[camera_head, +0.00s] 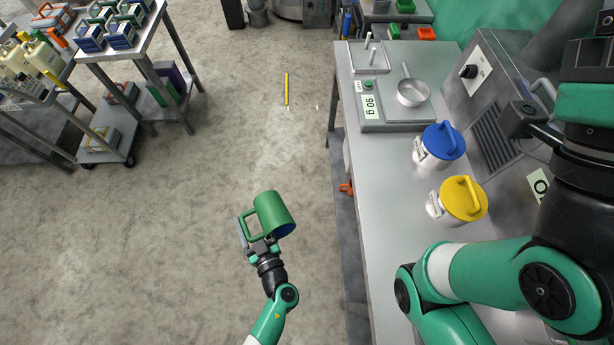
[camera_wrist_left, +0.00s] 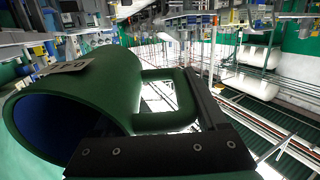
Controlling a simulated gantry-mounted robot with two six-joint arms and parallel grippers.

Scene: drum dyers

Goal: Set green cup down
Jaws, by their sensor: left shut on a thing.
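The green cup (camera_head: 272,212) has a blue inside and a loop handle on its left in the head view. It is tilted onto its side, its mouth toward the lower right. My left gripper (camera_head: 258,240) is shut on it and holds it in the air over the floor, left of the steel bench. In the left wrist view the cup (camera_wrist_left: 95,95) fills the left side, with its open mouth at the lower left and its handle near the dark gripper parts (camera_wrist_left: 190,125). My right gripper cannot be seen; my right arm crosses the right side of the head view.
Bare bench shows left of the jars. A trolley (camera_head: 130,60) stands at upper left.

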